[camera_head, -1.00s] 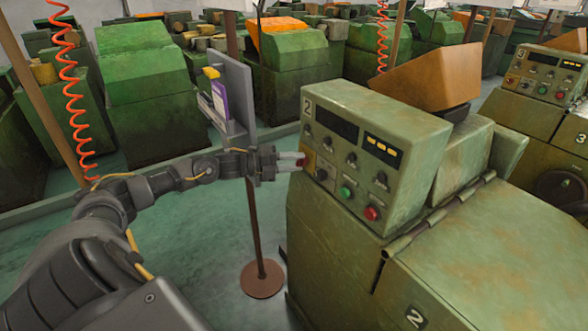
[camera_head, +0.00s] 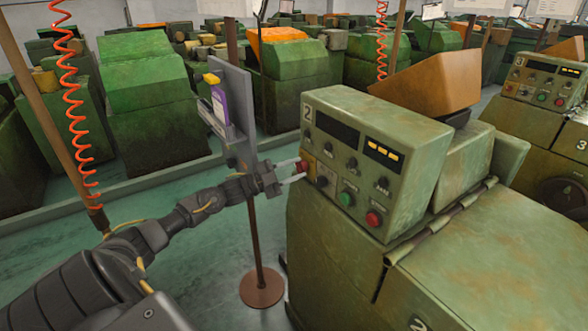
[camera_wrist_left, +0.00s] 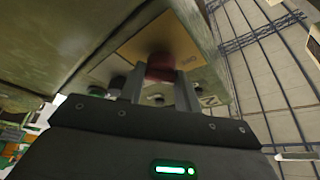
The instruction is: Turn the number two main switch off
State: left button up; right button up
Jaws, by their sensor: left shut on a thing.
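The number two machine's control panel (camera_head: 345,172) has a "2" at its upper left corner. The red main switch (camera_head: 303,165) sits on a yellowish plate at the panel's left edge. My left gripper (camera_head: 301,172) reaches it from the left, with its two fingers closed around the red knob. In the left wrist view the red knob (camera_wrist_left: 160,68) shows between the fingers, in front of the yellowish plate (camera_wrist_left: 140,48). The fingers partly cover the knob, and its exact angle cannot be read. My right gripper is out of view.
Black knobs, a green button (camera_head: 346,199) and a red button (camera_head: 373,218) are close to the gripper on the panel. A post with a grey holder (camera_head: 232,100) and round base (camera_head: 262,287) stands behind my left arm. Machine number three (camera_head: 545,85) is at the right.

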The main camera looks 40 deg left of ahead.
pick_arm(q)
jog(key=shift+n+t+y, duration=0.3)
jog(key=shift+n, duration=0.4)
jog(key=shift+f, duration=0.1)
jog(key=o, duration=1)
jog(key=shift+b+v, duration=1.5)
jog(key=shift+v, duration=3.9)
